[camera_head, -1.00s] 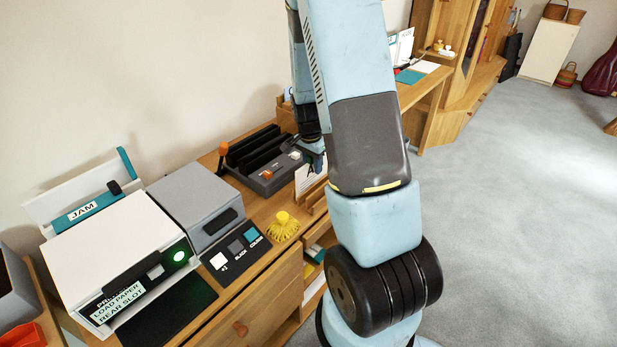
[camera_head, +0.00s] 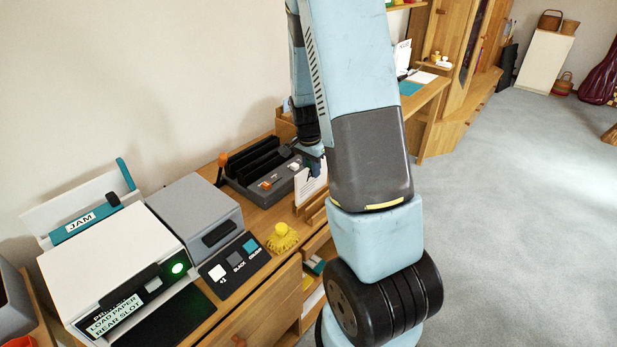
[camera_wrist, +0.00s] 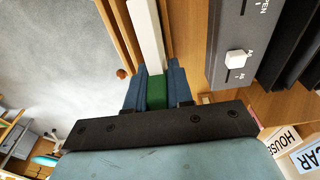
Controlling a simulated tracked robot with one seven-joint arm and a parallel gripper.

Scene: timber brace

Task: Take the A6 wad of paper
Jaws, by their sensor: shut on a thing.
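The wad of paper (camera_head: 312,184) is a white upright stack with a dark letter A on its face. It stands at the wooden rack (camera_head: 316,211) at the right end of the desk. In the wrist view its edge (camera_wrist: 146,38) is a long white strip with a green part (camera_wrist: 156,92) at the near end. My gripper (camera_wrist: 156,84) has its blue fingers shut on this end, one on each side. In the head view my gripper (camera_head: 313,160) is at the wad's top, partly hidden by my arm. Whether the wad's lower edge is inside the rack cannot be told.
A dark grey slotted device (camera_head: 262,170) with an orange knob stands close left of the wad. Its slider (camera_wrist: 236,58) is near my gripper. Open floor lies right.

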